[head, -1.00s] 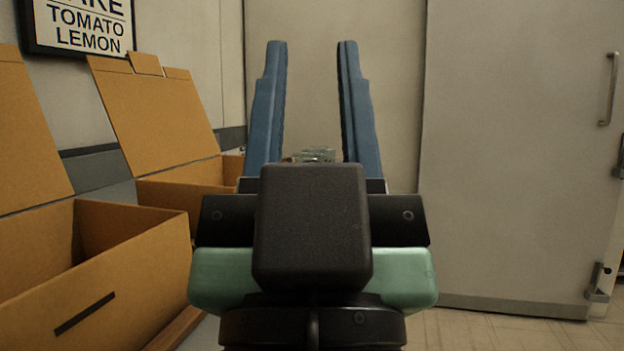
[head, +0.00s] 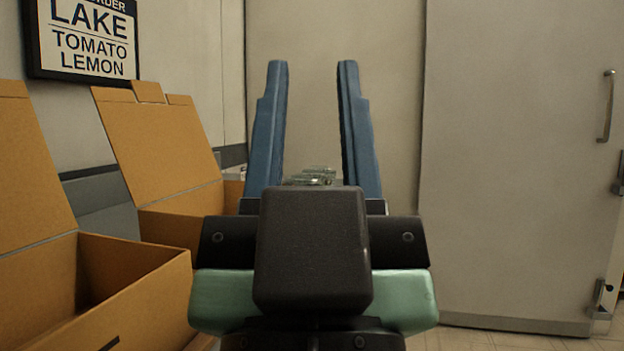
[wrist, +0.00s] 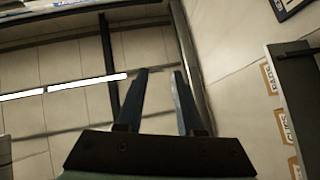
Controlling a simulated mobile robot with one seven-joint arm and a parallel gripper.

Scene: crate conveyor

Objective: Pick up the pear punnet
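My gripper (head: 312,75) is in the middle of the head view, its two blue fingers pointing up and well apart. Nothing is between the fingertips. The fingers also show in the wrist view (wrist: 160,72), apart and empty. Small clear plastic containers (head: 312,177) show beyond the gripper, low between the fingers and partly hidden by it. I cannot tell what they hold, so I cannot pick out the pear punnet.
Two open cardboard boxes stand at left, one near (head: 130,285) and one farther (head: 170,225). A framed sign (head: 85,40) reads LAKE, TOMATO, LEMON. A pale door (head: 520,180) is at right. The wrist view shows a ceiling light (wrist: 65,87) and orange labels (wrist: 271,80).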

